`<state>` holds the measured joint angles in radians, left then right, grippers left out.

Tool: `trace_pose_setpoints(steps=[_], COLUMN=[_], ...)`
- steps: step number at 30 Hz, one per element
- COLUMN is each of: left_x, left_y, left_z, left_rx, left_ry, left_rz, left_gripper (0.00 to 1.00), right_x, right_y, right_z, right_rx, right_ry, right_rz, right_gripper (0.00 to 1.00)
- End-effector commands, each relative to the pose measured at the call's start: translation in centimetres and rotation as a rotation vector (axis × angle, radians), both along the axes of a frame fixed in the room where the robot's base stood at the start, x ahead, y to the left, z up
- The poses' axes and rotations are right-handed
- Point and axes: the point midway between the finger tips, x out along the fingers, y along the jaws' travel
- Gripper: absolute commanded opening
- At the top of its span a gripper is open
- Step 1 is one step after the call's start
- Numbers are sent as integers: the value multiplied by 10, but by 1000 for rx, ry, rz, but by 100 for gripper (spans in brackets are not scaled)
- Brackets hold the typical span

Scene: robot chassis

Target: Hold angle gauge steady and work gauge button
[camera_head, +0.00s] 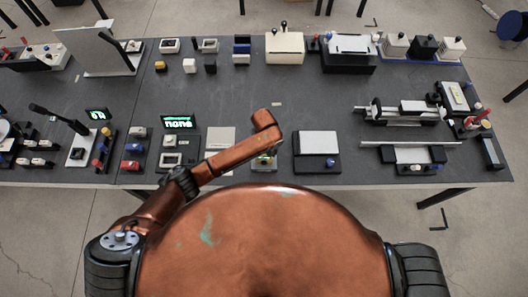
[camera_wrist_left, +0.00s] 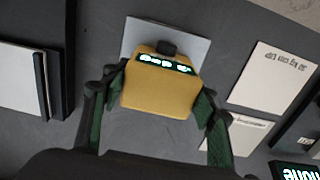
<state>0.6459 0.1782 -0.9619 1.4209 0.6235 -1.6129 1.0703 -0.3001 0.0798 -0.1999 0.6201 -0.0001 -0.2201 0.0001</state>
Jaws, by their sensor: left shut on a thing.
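The angle gauge (camera_wrist_left: 158,92) is a yellow block with a dark display of glowing pale-green characters, too small and tilted to read. A black button (camera_wrist_left: 167,48) sits on the gauge's edge beyond the display. My left gripper (camera_wrist_left: 160,84) is shut on the gauge, with one green-padded finger on each side. The gauge is over a light grey plate (camera_wrist_left: 196,44); I cannot tell whether it touches it. In the head view my left arm reaches over the front of the table, and the gauge (camera_head: 263,161) shows only partly beneath the wrist. My right gripper is out of view.
The dark table (camera_head: 300,110) is crowded along its edges. A plate on a black base (camera_head: 318,147) stands right of the gauge. A lit display reading "none" (camera_head: 179,122) stands to the left. A rail fixture (camera_head: 410,113) is at the right. The table's middle is mostly clear.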

Motion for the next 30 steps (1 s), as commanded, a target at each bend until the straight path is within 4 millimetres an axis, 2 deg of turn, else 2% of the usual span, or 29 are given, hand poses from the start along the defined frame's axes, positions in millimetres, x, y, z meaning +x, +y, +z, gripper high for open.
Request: trace_pose_setpoints(steps=[30], left_x=[-2], left_y=[1], left_z=[-4], left_rx=[1], left_ry=[3], left_rz=[1], left_gripper=[24], right_x=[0], right_y=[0], right_z=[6], right_rx=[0], right_ry=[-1], right_rz=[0], right_gripper=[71])
